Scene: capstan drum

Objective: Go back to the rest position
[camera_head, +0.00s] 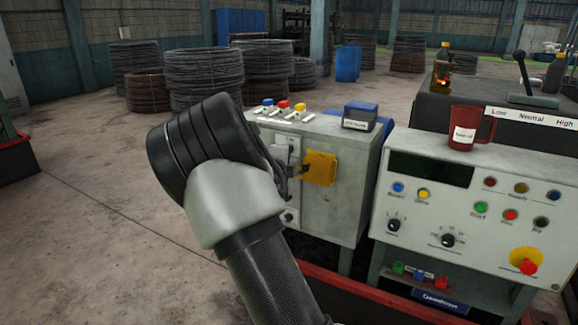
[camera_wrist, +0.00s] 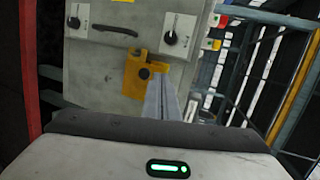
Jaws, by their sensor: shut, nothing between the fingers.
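My arm reaches up from the bottom of the head view, with its wrist in front of a grey control cabinet (camera_head: 352,165). My gripper (camera_wrist: 166,84) shows in the wrist view as two grey fingers close together, shut with nothing between them. The fingertips are near a yellow plate (camera_wrist: 133,78) with a dark round centre on the cabinet front. I cannot tell whether they touch it. The yellow plate also shows in the head view (camera_head: 320,168), just right of my wrist. My wrist hides most of the gripper in the head view.
A control panel (camera_head: 470,215) with knobs, buttons and a red emergency stop stands at the right. Wire coils (camera_head: 203,75) lie behind. Open floor (camera_head: 95,240) lies to the left.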

